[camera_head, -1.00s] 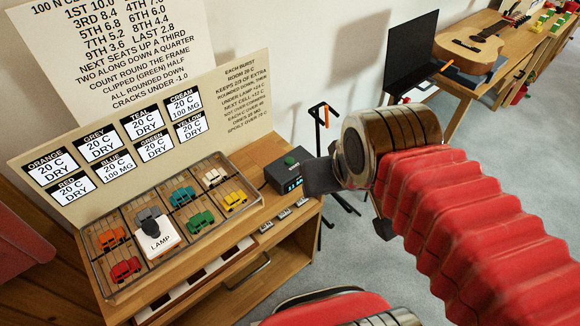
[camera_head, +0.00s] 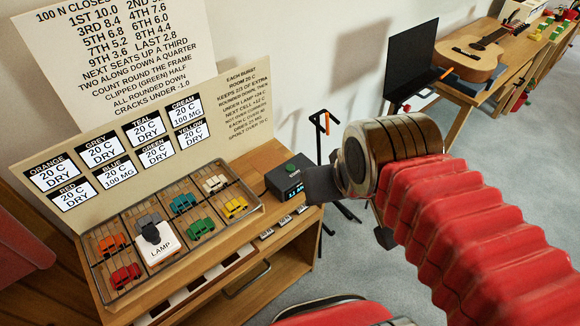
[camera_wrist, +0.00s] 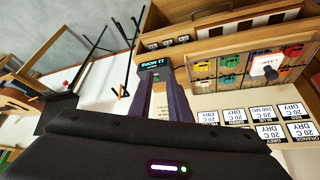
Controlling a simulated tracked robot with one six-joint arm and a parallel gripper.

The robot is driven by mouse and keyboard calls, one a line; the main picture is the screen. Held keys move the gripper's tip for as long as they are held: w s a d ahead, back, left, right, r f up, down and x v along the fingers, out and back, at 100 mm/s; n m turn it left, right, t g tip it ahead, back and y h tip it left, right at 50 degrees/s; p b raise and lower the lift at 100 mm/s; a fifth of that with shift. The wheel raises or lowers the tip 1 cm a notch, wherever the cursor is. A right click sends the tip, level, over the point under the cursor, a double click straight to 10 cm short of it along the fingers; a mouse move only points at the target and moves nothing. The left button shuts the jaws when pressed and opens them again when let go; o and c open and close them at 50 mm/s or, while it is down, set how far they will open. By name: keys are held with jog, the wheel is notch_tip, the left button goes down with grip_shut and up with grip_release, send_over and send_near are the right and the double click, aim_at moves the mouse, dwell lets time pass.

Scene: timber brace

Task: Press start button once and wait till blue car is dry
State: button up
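The start button (camera_head: 291,168) is a green knob on top of a dark box (camera_head: 281,182) with a lit blue display, at the bench's right end. The box shows in the wrist view (camera_wrist: 154,64) just beyond my fingertips. My gripper (camera_head: 310,187) is beside the box, at its right in the head view. In the wrist view my gripper (camera_wrist: 159,84) has its two fingers apart, with nothing between them. The white lamp (camera_head: 158,244) stands over the cell matching the blue label (camera_head: 115,172), which reads 20 C, 100 MG. The blue car is hidden, apparently under the lamp.
A wire rack (camera_head: 228,220) holds several coloured cars in cells. Signboards (camera_head: 240,130) stand behind it. A dark stand (camera_head: 322,150) is right of the bench, and a table with a guitar (camera_head: 470,50) is farther back. Grey floor lies open between.

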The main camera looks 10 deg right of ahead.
grip_shut()
dwell(1.1)
